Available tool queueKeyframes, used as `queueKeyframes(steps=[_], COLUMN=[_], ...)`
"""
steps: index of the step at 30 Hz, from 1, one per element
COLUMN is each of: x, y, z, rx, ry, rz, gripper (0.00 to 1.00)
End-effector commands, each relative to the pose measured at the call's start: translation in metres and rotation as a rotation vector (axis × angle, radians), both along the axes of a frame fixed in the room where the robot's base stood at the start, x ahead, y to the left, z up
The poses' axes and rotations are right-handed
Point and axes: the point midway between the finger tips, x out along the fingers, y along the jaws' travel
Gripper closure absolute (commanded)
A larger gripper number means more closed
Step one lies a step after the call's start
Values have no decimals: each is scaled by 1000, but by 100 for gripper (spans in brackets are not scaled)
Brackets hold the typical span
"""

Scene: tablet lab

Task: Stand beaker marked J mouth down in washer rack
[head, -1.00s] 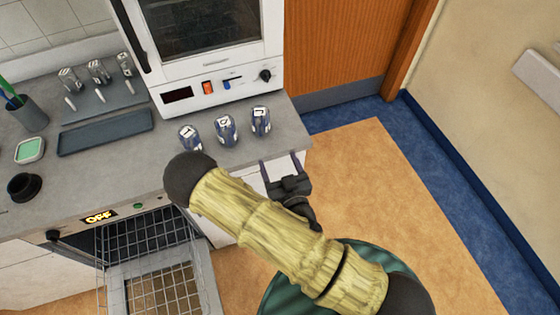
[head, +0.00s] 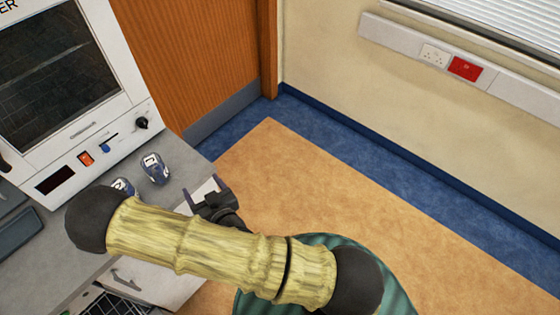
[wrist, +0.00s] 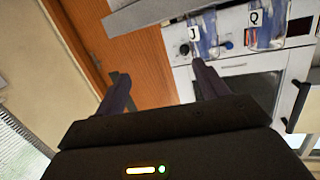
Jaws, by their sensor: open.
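The beaker marked J (wrist: 207,36) is clear glass with blue on it and a white label, standing on the counter edge in the wrist view, which is upside down. In the head view it appears to be the rightmost beaker (head: 154,169); its label is too small to read surely. My gripper (head: 204,189) is open and empty, just off the counter's right end, to the right of that beaker. In the wrist view its fingers (wrist: 160,76) are apart, with the J beaker beyond the right fingertip.
The beaker marked Q (wrist: 265,25) stands beside J; in the head view a second beaker (head: 122,186) is partly behind my arm. The oven-like cabinet (head: 60,85) rises behind them. A wooden door (head: 190,60) is behind the counter. The floor (head: 350,190) at right is clear.

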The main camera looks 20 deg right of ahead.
Motion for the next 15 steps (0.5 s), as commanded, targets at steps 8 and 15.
queueKeyframes(steps=[8, 15], x=[34, 31], y=[-61, -97], z=[0, 18], rx=[19, 19], ry=[355, 643], rz=[-292, -367], gripper=[27, 27])
